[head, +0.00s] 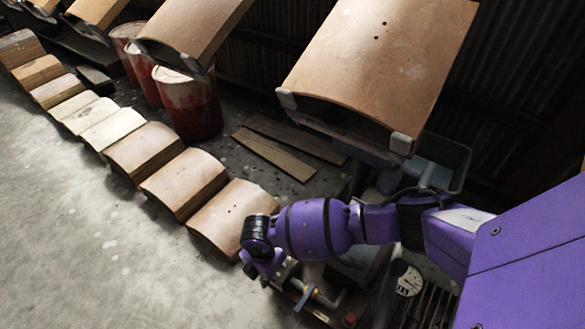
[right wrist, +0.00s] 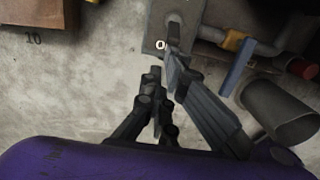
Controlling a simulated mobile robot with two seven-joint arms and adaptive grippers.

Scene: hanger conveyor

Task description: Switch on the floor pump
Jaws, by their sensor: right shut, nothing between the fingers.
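The floor pump (head: 375,285) stands at the bottom of the head view, partly behind my right arm, with a round gauge (head: 408,282) and a blue-handled valve (head: 305,298). In the right wrist view, a grey plate (right wrist: 153,32) carries a small lever-like switch (right wrist: 174,28) and a white "O" mark (right wrist: 159,45). My right gripper (right wrist: 170,68) is shut and empty, its fingertips at the lower edge of this plate, just below the switch. I cannot tell whether they touch it. In the head view its fingers are hidden below my wrist. My left gripper is out of view.
The blue valve handle (right wrist: 238,68), a yellow fitting (right wrist: 234,40) and a red cap (right wrist: 302,68) lie right of the fingers. Curved wooden blocks (head: 232,212) line the floor at left. Hanging panels (head: 380,60) and red drums (head: 188,102) stand behind.

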